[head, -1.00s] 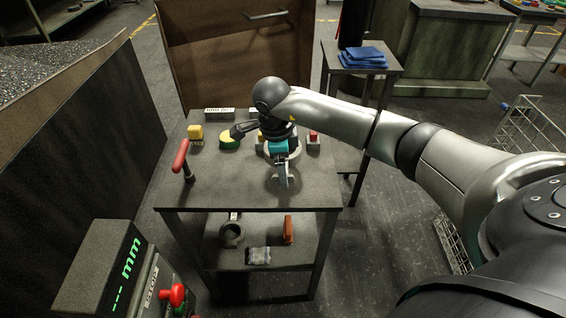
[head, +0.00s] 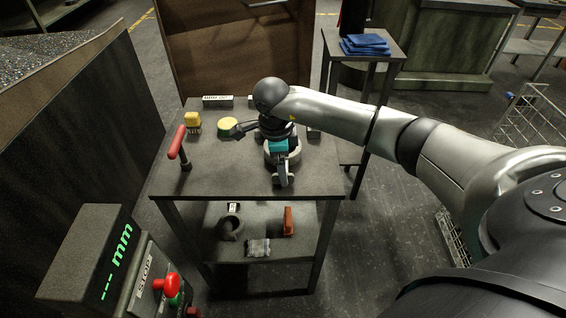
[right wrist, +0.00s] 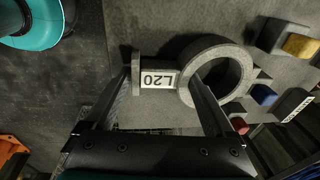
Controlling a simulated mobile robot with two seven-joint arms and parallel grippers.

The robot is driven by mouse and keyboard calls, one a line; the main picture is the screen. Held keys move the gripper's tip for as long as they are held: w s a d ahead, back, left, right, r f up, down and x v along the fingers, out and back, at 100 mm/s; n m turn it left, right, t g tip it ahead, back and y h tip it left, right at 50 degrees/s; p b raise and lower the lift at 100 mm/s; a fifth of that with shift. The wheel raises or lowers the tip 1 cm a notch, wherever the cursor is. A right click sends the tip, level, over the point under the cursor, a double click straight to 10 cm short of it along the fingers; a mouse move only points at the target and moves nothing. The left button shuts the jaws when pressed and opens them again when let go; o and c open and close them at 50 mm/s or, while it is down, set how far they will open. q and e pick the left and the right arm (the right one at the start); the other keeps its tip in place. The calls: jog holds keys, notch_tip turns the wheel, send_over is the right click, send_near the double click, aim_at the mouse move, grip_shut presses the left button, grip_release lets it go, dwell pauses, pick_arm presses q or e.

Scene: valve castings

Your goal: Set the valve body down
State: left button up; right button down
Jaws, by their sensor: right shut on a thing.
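The valve body (right wrist: 158,79) is a grey ring with a short flanged neck marked L20. In the right wrist view the neck lies between the two fingers of my right gripper (right wrist: 165,82), and the ring is beside the right finger. In the head view my right gripper (head: 283,180), under its teal wrist part, is over the front right part of the workbench (head: 225,178). I cannot tell whether the valve body touches the bench top. My left gripper is out of view.
The lower shelf holds a grey ring casting (head: 230,228) and an orange block (head: 287,221).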

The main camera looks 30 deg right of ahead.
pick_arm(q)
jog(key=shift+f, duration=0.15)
pick_arm(e)
jog(key=shift+w, duration=0.15)
grip_release()
jog(key=shift+s+f, duration=0.25)
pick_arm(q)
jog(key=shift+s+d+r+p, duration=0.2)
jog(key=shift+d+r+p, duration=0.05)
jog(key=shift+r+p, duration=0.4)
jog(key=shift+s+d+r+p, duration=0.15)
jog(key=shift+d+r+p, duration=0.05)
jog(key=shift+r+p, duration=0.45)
pick_arm(e)
notch_tip(320, 180, up, 16)
jog(key=a, duration=0.2)
jog(key=shift+s+a+f, duration=0.15)
jog(key=shift+s+f, duration=0.1)
jog(key=shift+s, duration=0.1)
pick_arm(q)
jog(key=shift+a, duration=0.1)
